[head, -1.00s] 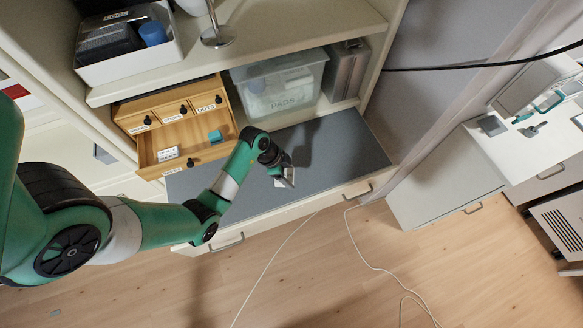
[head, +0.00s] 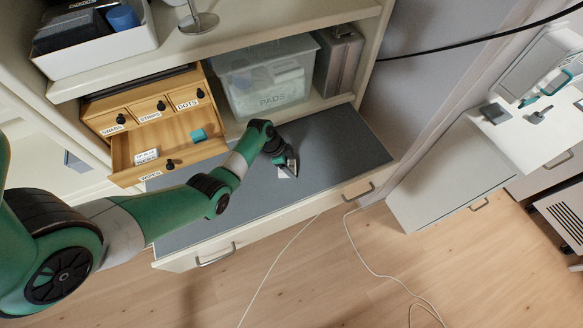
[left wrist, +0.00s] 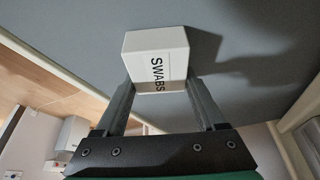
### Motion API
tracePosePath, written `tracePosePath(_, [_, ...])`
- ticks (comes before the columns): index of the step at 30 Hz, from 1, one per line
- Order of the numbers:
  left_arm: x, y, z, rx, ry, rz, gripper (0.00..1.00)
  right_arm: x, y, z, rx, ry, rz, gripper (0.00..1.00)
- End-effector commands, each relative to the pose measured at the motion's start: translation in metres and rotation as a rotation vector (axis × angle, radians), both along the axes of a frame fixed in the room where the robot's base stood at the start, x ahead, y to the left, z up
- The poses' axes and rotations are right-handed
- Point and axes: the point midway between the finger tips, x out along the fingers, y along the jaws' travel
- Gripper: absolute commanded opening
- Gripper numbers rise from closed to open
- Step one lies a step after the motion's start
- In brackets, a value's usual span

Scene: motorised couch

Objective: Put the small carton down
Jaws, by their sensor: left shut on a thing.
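The small carton is a white box (left wrist: 158,57) with "SWABS" printed on its side, seen in the left wrist view. It also shows in the head view as a small white patch (head: 286,173), partly hidden by the fingers. My left gripper (head: 290,166) is shut on the carton, with one finger on either side of it in the left wrist view (left wrist: 164,98). The carton is over the grey mat (head: 335,150) on the pulled-out surface, close to it. I cannot tell whether it touches. My right gripper is not in view.
A wooden organiser (head: 150,110) with an open lower drawer (head: 183,152) stands left of the gripper. A clear "PADS" bin (head: 265,80) and a grey metal case (head: 338,60) stand behind. The mat's right part is clear.

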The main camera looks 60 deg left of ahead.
Motion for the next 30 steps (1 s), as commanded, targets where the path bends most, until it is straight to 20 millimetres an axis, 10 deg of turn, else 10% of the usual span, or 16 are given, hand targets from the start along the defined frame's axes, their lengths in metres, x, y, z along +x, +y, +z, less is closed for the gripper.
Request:
tracePosePath(6, [0.000,0.000,-0.002,-0.001,0.000,0.000,0.18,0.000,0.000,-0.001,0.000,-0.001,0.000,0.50])
tracePosePath(7, [0.000,0.000,-0.002,0.000,0.000,0.000,0.75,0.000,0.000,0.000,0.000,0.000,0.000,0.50])
tracePosePath(11, [0.000,0.000,-0.002,0.000,0.000,0.000,0.99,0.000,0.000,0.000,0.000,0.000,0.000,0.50])
tracePosePath(20, [0.000,0.000,0.002,0.000,0.000,0.000,1.00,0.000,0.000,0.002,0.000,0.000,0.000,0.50])
tracePosePath(30, [-0.023,0.010,0.071,0.002,-0.002,0.002,1.00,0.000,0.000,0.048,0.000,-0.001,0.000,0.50])
